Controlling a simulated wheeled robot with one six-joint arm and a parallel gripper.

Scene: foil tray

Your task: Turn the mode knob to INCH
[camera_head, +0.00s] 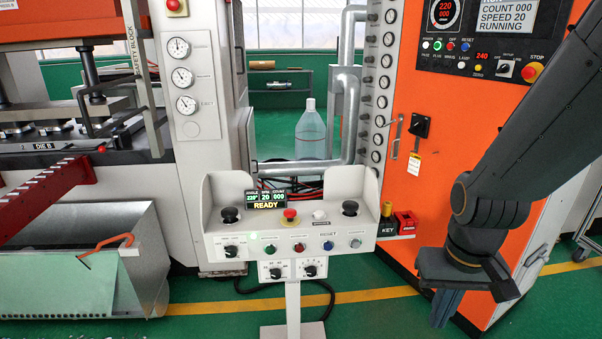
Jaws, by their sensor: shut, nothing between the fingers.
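A white control pedestal (214,217) stands in the middle of the view. A black selector knob (231,251) with a small white label sits at the left of its front panel. Two more black knobs, a left one (276,272) and a right one (310,271), sit on small boxes below. The labels are too small to read, so I cannot tell which is the mode knob or where it points. My gripper (446,309) hangs at the lower right, pointing down, shut and empty. It is apart from the pedestal, well to its right.
The pedestal display (266,198) reads READY. A red mushroom button (290,214) and black palm buttons top the pedestal. A red padlock (404,222) and KEY label are at its right. The orange press cabinet (455,130) stands behind my arm. Green floor shows between pedestal and gripper.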

